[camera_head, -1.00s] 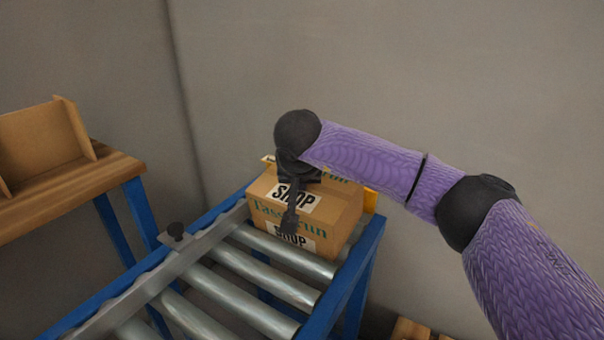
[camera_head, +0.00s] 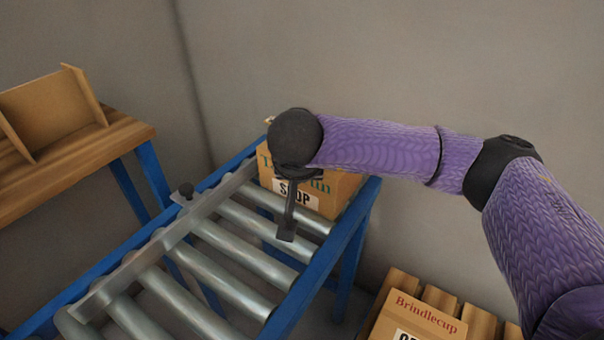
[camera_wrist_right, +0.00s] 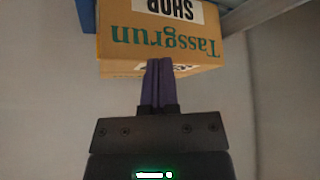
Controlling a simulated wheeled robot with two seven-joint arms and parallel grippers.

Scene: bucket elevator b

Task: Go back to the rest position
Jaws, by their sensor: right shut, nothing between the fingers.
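My right gripper (camera_head: 287,236) is shut and empty. It hangs from the purple arm in front of the Tassgrun carton (camera_head: 332,190), over the rollers. The brown carton carries green "Tassgrun" lettering and a white "SHOP" label, and stands at the far end of the roller conveyor (camera_head: 339,252). My wrist and gripper hide part of its front. In the right wrist view, the two fingers (camera_wrist_right: 158,68) are together, and the carton (camera_wrist_right: 120,40) appears upside down beyond them. My left gripper is not in view.
A wooden table (camera_head: 120,140) with an open wooden holder (camera_head: 50,115) stands at the left. A Brindlecup carton (camera_head: 420,315) sits on a slatted wooden pallet (camera_head: 480,322) at the lower right. A metal rail (camera_head: 150,248) runs along the conveyor. The nearer rollers are clear.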

